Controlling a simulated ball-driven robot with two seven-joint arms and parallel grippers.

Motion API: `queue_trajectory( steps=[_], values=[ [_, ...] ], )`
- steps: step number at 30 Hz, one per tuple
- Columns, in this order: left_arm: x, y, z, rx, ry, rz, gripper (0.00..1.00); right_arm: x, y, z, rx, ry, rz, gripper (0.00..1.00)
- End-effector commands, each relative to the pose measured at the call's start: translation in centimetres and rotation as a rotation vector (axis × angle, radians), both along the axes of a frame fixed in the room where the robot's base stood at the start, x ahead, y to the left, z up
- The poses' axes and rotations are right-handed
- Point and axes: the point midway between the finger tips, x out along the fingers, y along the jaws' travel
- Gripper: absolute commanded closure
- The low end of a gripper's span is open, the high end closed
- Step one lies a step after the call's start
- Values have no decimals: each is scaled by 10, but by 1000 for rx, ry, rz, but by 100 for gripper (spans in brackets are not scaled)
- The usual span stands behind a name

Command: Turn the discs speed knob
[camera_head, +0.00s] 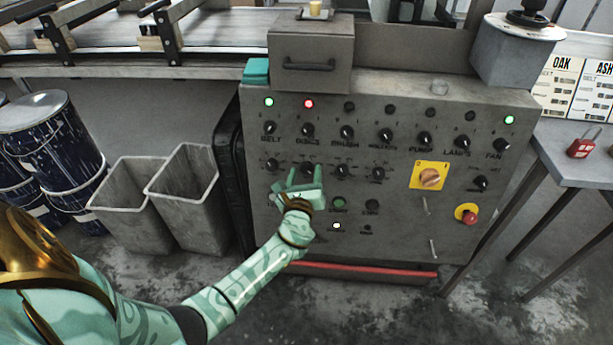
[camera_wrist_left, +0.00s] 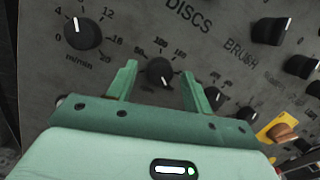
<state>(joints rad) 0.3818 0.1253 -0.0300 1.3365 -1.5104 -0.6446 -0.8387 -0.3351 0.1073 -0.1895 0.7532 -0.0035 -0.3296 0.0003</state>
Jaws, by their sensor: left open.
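The discs speed knob (camera_head: 308,168) is a small black dial on the grey control panel (camera_head: 400,205), below the DISCS switch (camera_head: 308,130). My left gripper (camera_head: 304,175) is open in front of the panel, one finger on each side of the knob. In the left wrist view there is a visible gap between each finger and the knob. I cannot tell how far the tips are from the panel face. My right gripper is not in view.
The belt speed dial (camera_wrist_left: 82,33) is left of the knob; other dials (camera_head: 341,171) are to its right. A yellow-backed rotary switch (camera_head: 429,176) and a red stop button (camera_head: 467,214) are further right. Grey bins (camera_head: 190,195) stand left of the panel.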

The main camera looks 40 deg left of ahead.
Motion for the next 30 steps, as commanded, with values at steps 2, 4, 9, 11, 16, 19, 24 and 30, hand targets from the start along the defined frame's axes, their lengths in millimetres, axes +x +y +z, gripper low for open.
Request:
queue_trajectory(
  steps=[2,4,9,11,16,19,24,30],
  values=[
    [2,1,0,0,0,0,49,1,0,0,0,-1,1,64],
    [2,1,0,0,0,0,49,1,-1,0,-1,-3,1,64],
    [2,1,0,0,0,0,57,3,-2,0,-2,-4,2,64],
    [2,1,0,0,0,0,74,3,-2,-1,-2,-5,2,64],
    [2,1,0,0,0,0,94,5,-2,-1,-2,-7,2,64],
    [1,1,0,-4,-2,1,94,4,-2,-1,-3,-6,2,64],
    [2,0,-1,-35,-20,7,94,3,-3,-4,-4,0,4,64],
    [1,0,-4,-127,-75,27,93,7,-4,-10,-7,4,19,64]
  ],
)
